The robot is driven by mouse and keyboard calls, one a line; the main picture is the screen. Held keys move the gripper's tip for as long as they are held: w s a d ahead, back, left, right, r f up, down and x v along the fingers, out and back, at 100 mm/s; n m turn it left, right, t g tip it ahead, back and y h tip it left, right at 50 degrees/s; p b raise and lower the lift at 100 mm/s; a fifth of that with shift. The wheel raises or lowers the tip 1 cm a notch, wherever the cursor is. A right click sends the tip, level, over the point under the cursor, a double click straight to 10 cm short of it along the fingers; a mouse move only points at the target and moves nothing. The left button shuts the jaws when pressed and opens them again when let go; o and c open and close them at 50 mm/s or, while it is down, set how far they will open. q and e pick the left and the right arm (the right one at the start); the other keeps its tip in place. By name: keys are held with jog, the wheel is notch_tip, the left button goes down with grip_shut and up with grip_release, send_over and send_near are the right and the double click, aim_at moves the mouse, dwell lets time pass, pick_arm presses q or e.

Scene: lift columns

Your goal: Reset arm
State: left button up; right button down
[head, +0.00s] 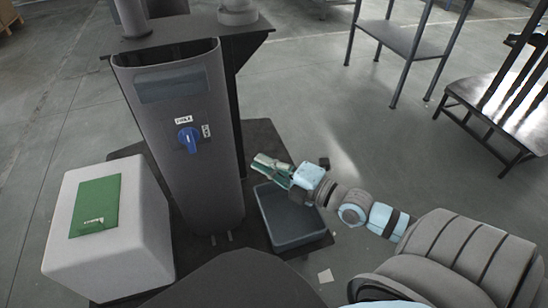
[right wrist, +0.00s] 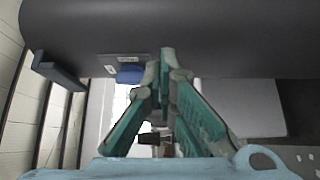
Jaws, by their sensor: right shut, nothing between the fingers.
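My right gripper (head: 272,168) reaches in from the right in the head view, just to the right of a tall dark grey column (head: 187,150) and above a grey bin. In the right wrist view its green-padded fingers (right wrist: 167,62) come together at the tips, with nothing between them. The grey column (right wrist: 240,40) fills the top of that view. A blue knob (head: 188,138) with small white labels is on the column's face; it also shows beside the fingertips in the right wrist view (right wrist: 130,74). My left gripper is out of sight.
The grey bin (head: 290,234) stands on the dark base right of the column. A white box (head: 140,238) with a green panel (head: 95,207) stands left of it. A metal shelf frame (head: 400,38) and a bench (head: 500,97) are further right.

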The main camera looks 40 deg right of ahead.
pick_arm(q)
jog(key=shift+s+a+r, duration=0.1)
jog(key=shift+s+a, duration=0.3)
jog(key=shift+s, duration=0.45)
pick_arm(e)
jog(key=shift+v, duration=1.15)
